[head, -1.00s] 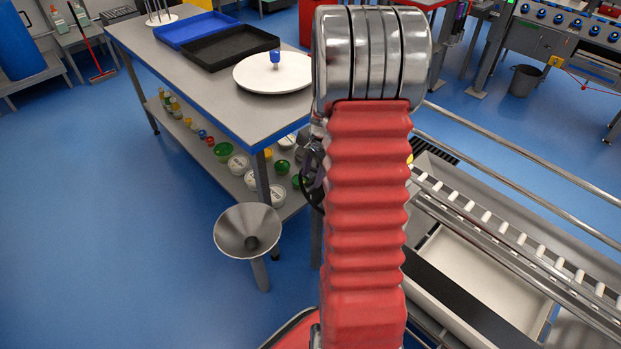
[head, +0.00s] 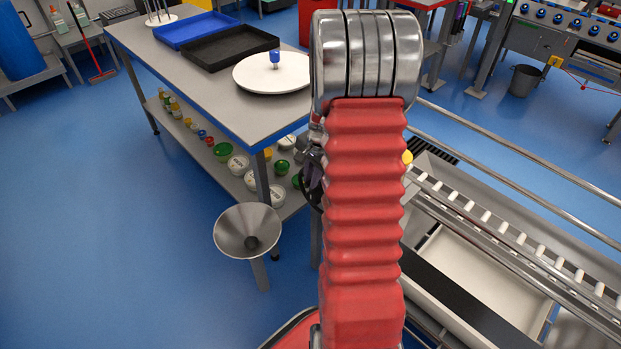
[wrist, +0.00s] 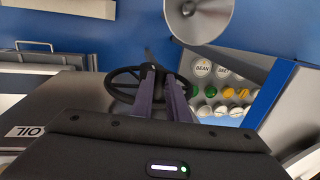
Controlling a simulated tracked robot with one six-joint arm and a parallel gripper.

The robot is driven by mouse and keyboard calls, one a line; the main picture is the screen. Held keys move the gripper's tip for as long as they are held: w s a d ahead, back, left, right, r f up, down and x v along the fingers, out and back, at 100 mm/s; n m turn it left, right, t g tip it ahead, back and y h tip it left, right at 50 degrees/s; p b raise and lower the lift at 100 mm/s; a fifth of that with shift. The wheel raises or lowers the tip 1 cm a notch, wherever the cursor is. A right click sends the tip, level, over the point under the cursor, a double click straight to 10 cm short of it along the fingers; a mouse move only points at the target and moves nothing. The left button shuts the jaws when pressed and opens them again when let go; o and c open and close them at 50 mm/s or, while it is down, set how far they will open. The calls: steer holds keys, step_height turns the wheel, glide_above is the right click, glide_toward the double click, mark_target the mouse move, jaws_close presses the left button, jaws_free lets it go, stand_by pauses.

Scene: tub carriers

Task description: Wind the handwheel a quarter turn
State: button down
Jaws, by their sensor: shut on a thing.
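The handwheel (wrist: 122,92) is a dark spoked wheel at the middle left of the wrist view. My gripper (wrist: 154,70) has its two purple fingers at the wheel's right side, shut on it. The fingers cover the part they grip, so I cannot tell whether that is the rim or a handle. In the head view my red-sleeved arm hides most of the wheel. Only a dark curved edge of the handwheel (head: 309,194) shows left of the arm, beside the purple fingers.
A metal funnel (head: 247,231) stands left of the arm. Behind it is a steel table (head: 140,45) with trays, a white disc and a lower shelf of tubs. A roller conveyor (head: 500,228) runs at the right. Blue floor (head: 90,220) is open at the left.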

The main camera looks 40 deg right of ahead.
stand_by(0.3)
steer(key=shift+a, duration=0.15)
steer(key=shift+w, duration=0.1)
steer(key=shift+w+d+g, duration=0.2)
steer(key=shift+w+g, duration=0.05)
steer(key=shift+g, duration=0.05)
